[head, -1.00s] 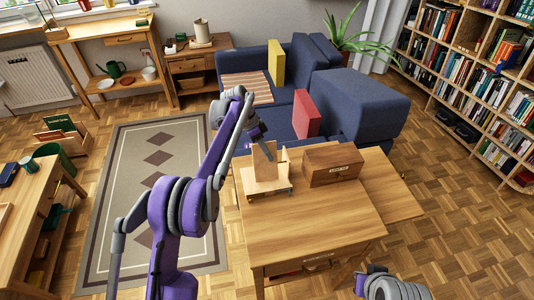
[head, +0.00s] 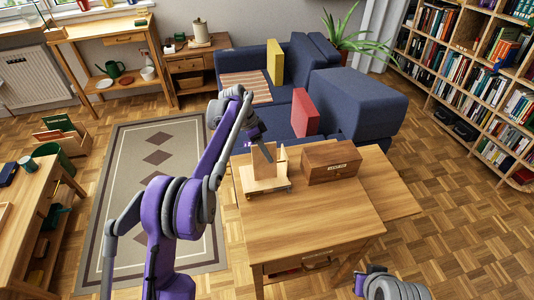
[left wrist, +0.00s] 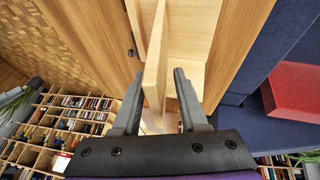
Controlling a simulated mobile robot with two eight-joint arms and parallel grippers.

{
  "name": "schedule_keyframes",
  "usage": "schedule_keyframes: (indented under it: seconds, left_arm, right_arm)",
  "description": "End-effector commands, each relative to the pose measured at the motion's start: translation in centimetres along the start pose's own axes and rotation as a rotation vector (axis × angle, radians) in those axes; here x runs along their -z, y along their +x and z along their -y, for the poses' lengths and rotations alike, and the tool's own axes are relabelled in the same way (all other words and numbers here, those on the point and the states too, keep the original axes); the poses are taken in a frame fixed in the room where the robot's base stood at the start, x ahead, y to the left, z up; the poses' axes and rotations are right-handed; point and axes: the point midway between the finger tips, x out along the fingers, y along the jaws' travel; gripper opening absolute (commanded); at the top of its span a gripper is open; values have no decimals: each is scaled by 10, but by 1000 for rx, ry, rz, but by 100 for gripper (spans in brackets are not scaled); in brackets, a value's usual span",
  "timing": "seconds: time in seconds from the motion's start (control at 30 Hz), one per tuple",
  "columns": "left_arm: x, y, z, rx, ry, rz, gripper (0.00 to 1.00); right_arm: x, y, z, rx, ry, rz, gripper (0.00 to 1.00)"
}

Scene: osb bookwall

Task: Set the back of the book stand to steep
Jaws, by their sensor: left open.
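The wooden book stand (head: 268,184) is on the table, near its far left corner. Its upright back panel (head: 262,167) rises from the light base. A small wooden piece (head: 282,157) stands just right of the panel. My left gripper (head: 267,152) is at the panel's top edge. In the left wrist view the gripper (left wrist: 160,92) is open, with one finger on each side of the thin back panel (left wrist: 156,65). I cannot tell whether either finger touches it.
A wooden box (head: 331,162) with a label stands on the table (head: 310,220) right of the stand. A blue sofa (head: 360,105) with a red cushion (head: 304,113) is behind. The table's front is clear.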

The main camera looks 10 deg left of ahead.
Motion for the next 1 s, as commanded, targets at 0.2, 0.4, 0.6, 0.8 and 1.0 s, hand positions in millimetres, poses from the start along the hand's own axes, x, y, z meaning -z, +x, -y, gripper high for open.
schedule_keyframes:
  seconds: [0.2,0.4,0.6,0.8,1.0]
  left_arm:
    - [0,-39,0,0,-2,0,42]
    - [0,-78,0,1,-1,0,42]
    - [0,-100,-1,-1,-1,0,42]
    - [0,-104,-1,-1,0,0,42]
    - [0,-104,-1,-1,0,0,42]
  right_arm:
    - [2,-3,0,0,0,-2,0]
    - [6,-7,0,0,0,-4,0]
    - [9,-10,0,0,0,-7,0]
    - [9,-10,0,0,0,-7,0]
    - [9,-10,0,0,0,-7,0]
